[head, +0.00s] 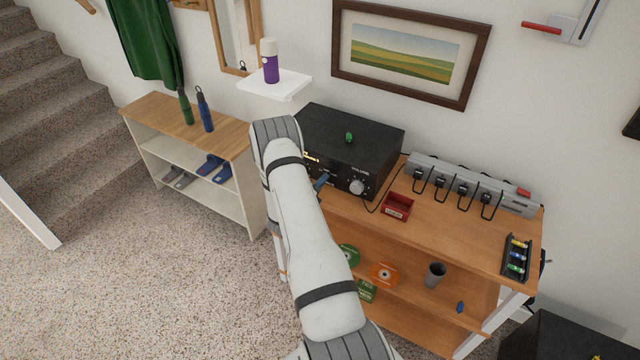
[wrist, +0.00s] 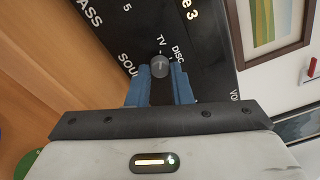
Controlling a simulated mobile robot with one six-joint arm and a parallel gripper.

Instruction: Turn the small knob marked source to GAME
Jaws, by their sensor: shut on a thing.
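The black receiver (head: 375,145) stands at the back left of the wooden bench. Its front panel fills the upper part of the wrist view (wrist: 205,45). The small grey source knob (wrist: 160,66) sits below the labels TV and DISC, with part of the word SOURCE at its left. The blue fingers of my gripper (wrist: 160,88) are shut on the knob, one on each side. I cannot read the knob's pointer clearly, and the GAME mark is not visible. In the head view my arm hides most of my gripper (head: 322,181); the source knob is hidden there.
The larger volume knob (head: 357,187) is right of my gripper. A small green object (head: 349,137) sits on the receiver. A white shelf (head: 285,85) holds a purple bottle (head: 270,65).

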